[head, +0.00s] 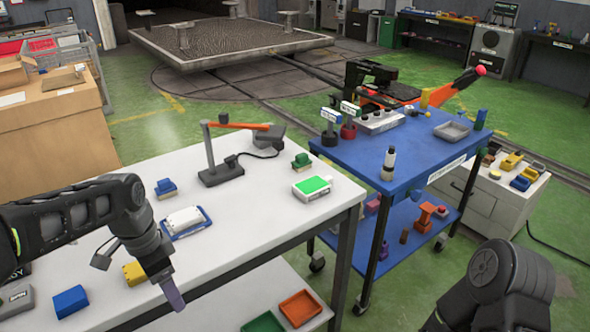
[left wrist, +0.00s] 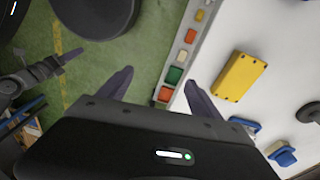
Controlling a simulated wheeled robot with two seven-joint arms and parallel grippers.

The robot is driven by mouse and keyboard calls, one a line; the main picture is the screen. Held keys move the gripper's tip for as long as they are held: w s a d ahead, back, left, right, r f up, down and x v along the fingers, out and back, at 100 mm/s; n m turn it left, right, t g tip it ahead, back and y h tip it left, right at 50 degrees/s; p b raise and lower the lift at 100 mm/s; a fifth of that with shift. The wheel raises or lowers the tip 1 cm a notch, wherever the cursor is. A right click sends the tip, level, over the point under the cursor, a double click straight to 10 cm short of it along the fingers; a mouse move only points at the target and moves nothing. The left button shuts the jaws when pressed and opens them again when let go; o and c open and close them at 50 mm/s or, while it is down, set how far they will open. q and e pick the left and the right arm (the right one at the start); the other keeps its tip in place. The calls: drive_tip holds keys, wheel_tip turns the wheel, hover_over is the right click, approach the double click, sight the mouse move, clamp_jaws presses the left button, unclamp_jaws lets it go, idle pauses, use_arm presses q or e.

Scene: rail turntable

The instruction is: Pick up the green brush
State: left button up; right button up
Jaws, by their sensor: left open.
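The green brush (head: 301,161), a small green block with a raised grip, stands on the white table (head: 258,216) towards its far right corner. It is behind the white box with a green top (head: 314,187) and apart from it. My left gripper (head: 172,296) is at the table's front edge, well to the left of the brush and nearer to me. In the left wrist view its two purple fingers (left wrist: 158,90) are spread with nothing between them. My right arm shows at the lower right of the head view. Its gripper (left wrist: 62,62) shows small in the left wrist view, its jaws unclear.
A blue brush-like block (head: 165,188), a white item on a blue tray (head: 185,221), a yellow block (head: 135,272) and a lamp-like stand (head: 215,160) are on the white table. A blue cart (head: 380,165) stands to the right. The white table's front right is clear.

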use_arm(q)
drive_tip(key=s+d+f+n+h, duration=0.1)
drive_tip(key=s+d+f+n, duration=0.1)
drive_tip(key=d+f, duration=0.6)
drive_tip(key=s+d+f+n+h, duration=0.15)
drive_tip(key=d+f, duration=0.25)
drive_tip(key=f, duration=0.9)
drive_tip(key=s+d+f+n, duration=0.4)
drive_tip(key=s+f, duration=0.2)
drive_tip(key=s, duration=0.1)
drive_tip(key=s+d+f+n, duration=0.3)
drive_tip(key=s+d+f, duration=0.1)
drive_tip(key=s+f, duration=0.2)
drive_tip(key=shift+s+n+h, duration=0.35)
drive_tip(key=shift+s, duration=0.45)
drive_tip(key=shift+c, duration=0.2)
